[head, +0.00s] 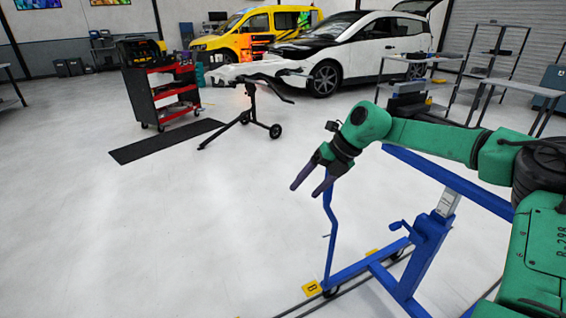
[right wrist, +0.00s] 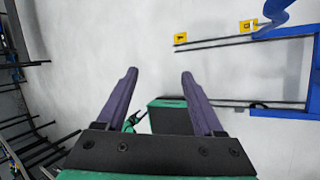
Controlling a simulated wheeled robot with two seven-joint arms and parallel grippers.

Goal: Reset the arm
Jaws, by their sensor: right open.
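My right arm (head: 435,138) is green and reaches in from the right in the head view. Its gripper (head: 308,184) points down and to the left, above the open floor and beside the blue frame. In the right wrist view the two dark purple fingers (right wrist: 160,84) stand apart with nothing between them but floor and part of my green body behind. The right gripper is open and empty.
A blue wheeled frame (head: 425,250) stands close below my right arm. Yellow markers (head: 312,289) lie on the floor by it. A black stand (head: 247,112), a red tool cart (head: 165,90), a white car (head: 355,48) and a yellow van (head: 250,30) are further back.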

